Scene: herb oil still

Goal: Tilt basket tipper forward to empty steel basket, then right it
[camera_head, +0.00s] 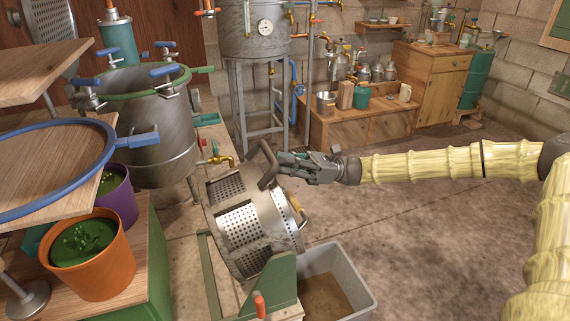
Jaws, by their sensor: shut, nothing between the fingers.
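The steel basket (243,226), a drum with perforated panels, sits tilted in the green-framed basket tipper (282,280). It leans toward the grey bin (365,290) at its lower right. A dark bar handle (268,164) stands out at the basket's upper edge. My gripper (284,160) is shut and empty, with its fingertips at or just beside this handle; I cannot tell whether they touch. My arm reaches in from the right. The inside of the basket is hidden from this view.
The bin holds a brown layer. An orange pot (105,262) and a purple pot (122,196) with green contents stand at left, near a steel vessel (155,140) with blue clamps. A tank on a stand (255,35) is behind. The floor at right is clear.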

